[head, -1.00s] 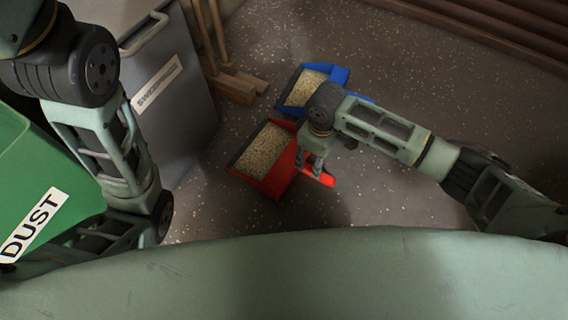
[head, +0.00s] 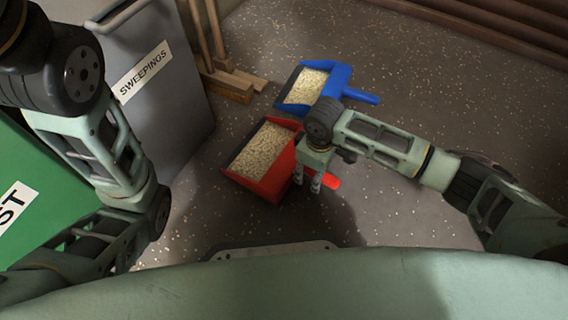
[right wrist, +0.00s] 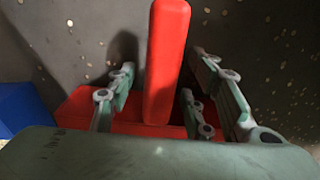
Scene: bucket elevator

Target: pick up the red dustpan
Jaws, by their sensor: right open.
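The red dustpan (head: 257,181) lies on the floor near the middle of the head view, filled with pale granular sweepings. Its red handle (head: 332,182) points to the right. My right gripper (head: 309,186) is over the handle side of the pan, its fingers pointing down. In the right wrist view, the handle (right wrist: 166,60) stands between the two open, spread fingers (right wrist: 165,105). I see no clear contact between fingers and handle. My left arm (head: 100,150) comes in from the left; its gripper is not visible.
A blue dustpan (head: 335,80) with sweepings lies just behind the red one. A grey bin (head: 180,100) labelled SWEEPINGS and a green bin (head: 45,190) stand at left. Wooden-handled brooms (head: 232,85) stand beside the grey bin. Floor at right is clear.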

